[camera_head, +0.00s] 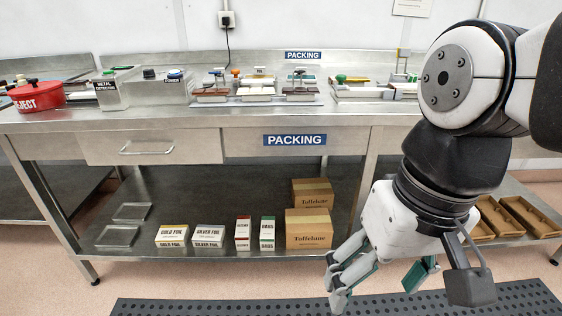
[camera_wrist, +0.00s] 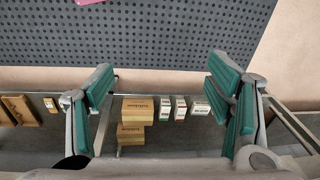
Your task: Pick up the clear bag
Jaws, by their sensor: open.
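I cannot make out a clear bag for certain in either view. Two flat see-through items (camera_head: 117,236) lie one behind the other at the left of the steel bench's lower shelf; I cannot tell whether they are trays or bags. A red-marked carton (camera_head: 242,234) and a green-marked carton (camera_head: 267,234) stand upright on that shelf, their small print hard to read. My gripper (camera_head: 382,280) is open, its fingers pointing down, in front of the bench at the right. In the wrist view (camera_wrist: 160,85) the green-padded fingers are wide apart with nothing between them.
Gold foil (camera_head: 172,237) and silver foil (camera_head: 208,236) boxes and two brown cartons (camera_head: 308,229) share the lower shelf. The bench top (camera_head: 240,118) holds several moulds and a red reject pan (camera_head: 38,97). A dark perforated mat (camera_head: 230,306) lies on the floor. Brown trays (camera_head: 525,213) are at right.

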